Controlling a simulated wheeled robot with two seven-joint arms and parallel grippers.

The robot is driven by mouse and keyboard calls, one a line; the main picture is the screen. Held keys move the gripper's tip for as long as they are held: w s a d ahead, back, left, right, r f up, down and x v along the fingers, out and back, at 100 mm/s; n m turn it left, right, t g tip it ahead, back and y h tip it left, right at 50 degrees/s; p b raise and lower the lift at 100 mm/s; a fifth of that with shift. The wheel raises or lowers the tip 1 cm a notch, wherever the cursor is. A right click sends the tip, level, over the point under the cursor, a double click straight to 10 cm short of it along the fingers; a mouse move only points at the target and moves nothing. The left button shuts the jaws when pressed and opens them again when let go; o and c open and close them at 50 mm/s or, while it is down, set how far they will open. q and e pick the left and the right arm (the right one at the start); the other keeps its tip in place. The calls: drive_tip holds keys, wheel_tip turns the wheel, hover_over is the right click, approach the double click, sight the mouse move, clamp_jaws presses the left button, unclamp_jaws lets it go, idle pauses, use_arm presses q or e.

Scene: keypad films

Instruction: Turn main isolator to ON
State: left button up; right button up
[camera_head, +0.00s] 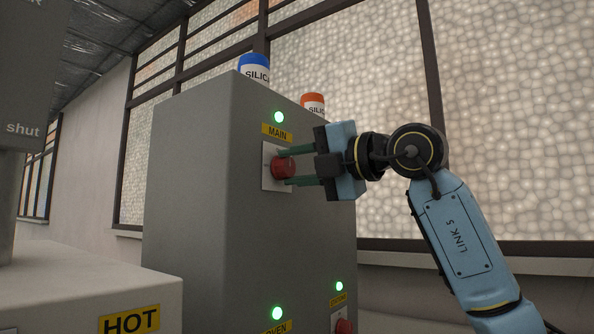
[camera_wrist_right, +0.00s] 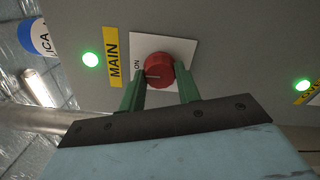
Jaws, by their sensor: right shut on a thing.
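The main isolator is a red round knob (camera_head: 284,169) on a white plate (camera_head: 269,184) on the grey cabinet's face, under a yellow MAIN label (camera_head: 277,132) and a lit green lamp (camera_head: 279,117). My right gripper (camera_head: 282,167) comes from the right and is shut on the knob, with one green finger on each side. In the right wrist view the knob (camera_wrist_right: 158,70) sits between the fingertips. ON is printed on the plate (camera_wrist_right: 180,48) beside the knob, and a dark mark on the knob lies towards that side. My left gripper is out of view.
The grey cabinet (camera_head: 200,190) carries an OVEN label (camera_head: 277,328) with a lit green lamp (camera_head: 277,313), and another lit lamp (camera_head: 339,286) lower right. A blue-capped can (camera_head: 254,66) and an orange-capped can (camera_head: 313,103) stand on top. A HOT-labelled unit (camera_head: 70,285) is at lower left.

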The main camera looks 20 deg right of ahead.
drive_tip(key=shift+m, duration=0.3)
idle(0.4)
drive_tip(key=o, duration=1)
drive_tip(key=shift+s+d, duration=0.1)
drive_tip(key=b+v, duration=0.2)
drive_tip(key=v, duration=1.1)
drive_tip(key=shift+b, duration=0.4)
